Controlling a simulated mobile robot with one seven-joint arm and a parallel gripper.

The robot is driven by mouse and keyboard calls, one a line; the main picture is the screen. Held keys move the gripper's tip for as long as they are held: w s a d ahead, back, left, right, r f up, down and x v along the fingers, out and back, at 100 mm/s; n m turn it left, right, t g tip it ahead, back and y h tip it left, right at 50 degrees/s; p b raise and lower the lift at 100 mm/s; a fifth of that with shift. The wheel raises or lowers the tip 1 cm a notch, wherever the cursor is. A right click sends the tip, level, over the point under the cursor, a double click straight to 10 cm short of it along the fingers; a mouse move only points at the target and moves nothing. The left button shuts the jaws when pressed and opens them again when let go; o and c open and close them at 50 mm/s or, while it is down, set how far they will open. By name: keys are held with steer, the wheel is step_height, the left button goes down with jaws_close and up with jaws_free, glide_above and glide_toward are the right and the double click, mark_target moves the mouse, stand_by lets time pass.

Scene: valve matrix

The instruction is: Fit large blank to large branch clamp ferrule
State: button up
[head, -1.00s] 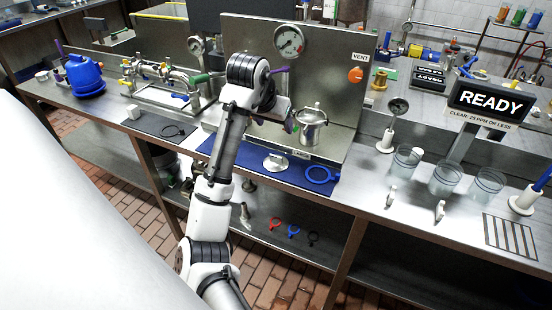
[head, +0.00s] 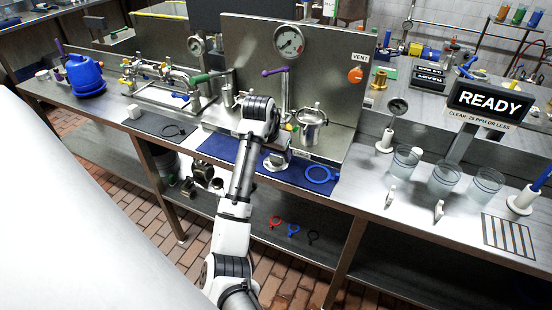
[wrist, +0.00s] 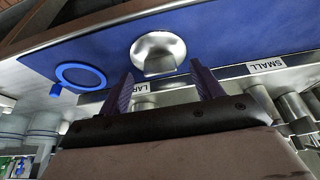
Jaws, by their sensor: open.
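The large blank, apparently the round silver piece with a raised grip (head: 275,161), lies on the blue mat (head: 233,151). In the wrist view the blank (wrist: 158,50) sits just beyond and between my fingertips, apart from them. My gripper (wrist: 161,74) is open and empty, with two dark purple fingers. In the head view my arm partly hides the gripper and the blank. A label reading "LAR…" (wrist: 137,88), partly covered by a finger, is on the metal edge beside the mat. I cannot clearly make out the large branch ferrule behind my gripper.
A blue ring with a tab (head: 319,174) lies on the mat's right. A steel vessel (head: 312,127) stands at the back panel (head: 338,75), near a purple-handled lever (head: 275,71). Clear beakers (head: 445,178) stand at right.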

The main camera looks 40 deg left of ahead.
steer(key=shift+x, duration=0.9)
steer(key=c, duration=1.2)
steer(key=shift+o, duration=0.2)
steer(key=shift+r, duration=0.1)
